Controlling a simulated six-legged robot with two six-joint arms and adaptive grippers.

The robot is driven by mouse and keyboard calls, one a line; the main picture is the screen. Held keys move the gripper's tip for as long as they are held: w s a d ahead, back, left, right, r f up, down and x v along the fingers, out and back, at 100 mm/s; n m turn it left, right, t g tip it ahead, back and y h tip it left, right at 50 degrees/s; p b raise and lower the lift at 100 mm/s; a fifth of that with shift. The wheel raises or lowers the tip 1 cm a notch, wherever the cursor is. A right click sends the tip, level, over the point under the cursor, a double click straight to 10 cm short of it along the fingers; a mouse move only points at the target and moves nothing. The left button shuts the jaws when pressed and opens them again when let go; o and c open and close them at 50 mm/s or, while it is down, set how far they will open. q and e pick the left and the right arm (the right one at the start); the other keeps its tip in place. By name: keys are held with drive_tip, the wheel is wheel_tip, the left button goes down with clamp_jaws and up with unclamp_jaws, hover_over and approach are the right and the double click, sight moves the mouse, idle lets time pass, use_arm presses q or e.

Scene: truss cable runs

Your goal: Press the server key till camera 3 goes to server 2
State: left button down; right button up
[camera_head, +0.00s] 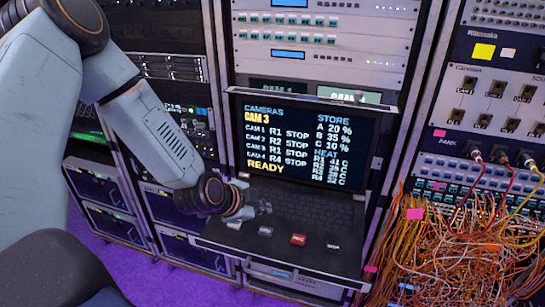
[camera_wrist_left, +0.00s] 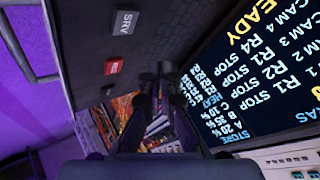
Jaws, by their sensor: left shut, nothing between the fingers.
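The laptop-like console screen (camera_head: 303,142) shows CAM 3 as the heading. The grey server key (camera_head: 265,231) is on the front strip below the keyboard, left of the red key (camera_head: 298,239). In the left wrist view the server key (camera_wrist_left: 125,22) is labelled SRV and the red key (camera_wrist_left: 113,67) REC. My left gripper (camera_head: 264,208) is shut and empty over the keyboard, behind the server key. Its fingers (camera_wrist_left: 165,72) look apart from the key. My right gripper is out of view.
Another grey key (camera_head: 234,224) lies left of the server key, and one (camera_head: 332,246) right of the red key. The keyboard (camera_head: 310,212) and upright screen bound the space behind. Tangled orange cables (camera_head: 455,250) hang at the right.

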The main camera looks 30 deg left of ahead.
use_arm(q)
wheel_tip(320, 180, up, 4)
drive_tip(key=n+y, duration=0.1)
drive_tip(key=n, duration=1.8)
drive_tip(key=shift+f+b, duration=0.1)
drive_tip(key=shift+b, duration=0.3)
drive_tip(key=shift+f, duration=0.15)
drive_tip(key=b, duration=0.6)
hover_over(263, 232)
wheel_tip(263, 232, down, 6)
drive_tip(key=shift+r, duration=0.2)
drive_tip(key=shift+f+b, duration=1.35)
drive_tip(key=shift+f, duration=0.2)
drive_tip(key=shift+f+b, duration=0.3)
drive_tip(key=shift+f, duration=0.05)
